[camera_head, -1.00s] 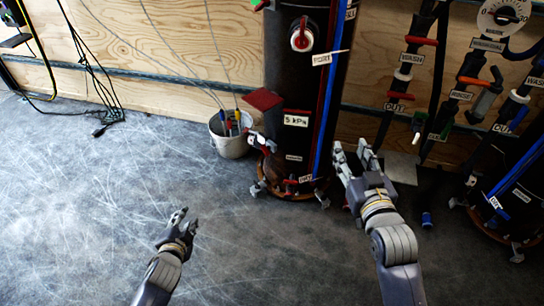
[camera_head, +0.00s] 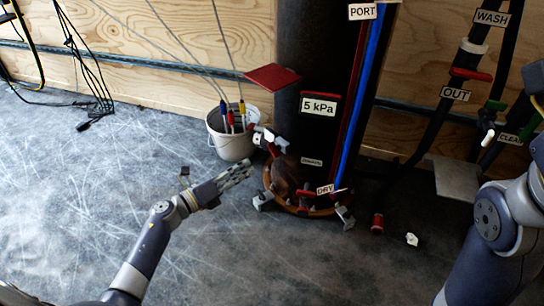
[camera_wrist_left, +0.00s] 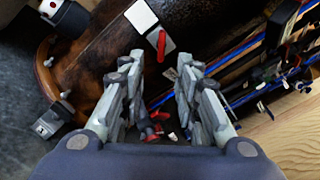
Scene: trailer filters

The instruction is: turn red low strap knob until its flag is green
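A red knob-like part (camera_head: 274,150), with a small white piece beside it, sticks out low on the left side of the dark tank (camera_head: 300,130). I take it for the low strap knob; no green flag can be made out on it. My left gripper (camera_head: 243,171) points at the tank's lower left side, just short of this part. In the left wrist view its fingers (camera_wrist_left: 160,75) are apart and empty, and a red part (camera_wrist_left: 150,130) shows between them, partly hidden. My right gripper is out of view.
A grey bucket (camera_head: 232,145) with coloured-handled tools stands just behind my left gripper. A red plate (camera_head: 272,77) juts from the tank above. Tank feet (camera_head: 263,199) stick out at floor level. Hoses and valves are at right.

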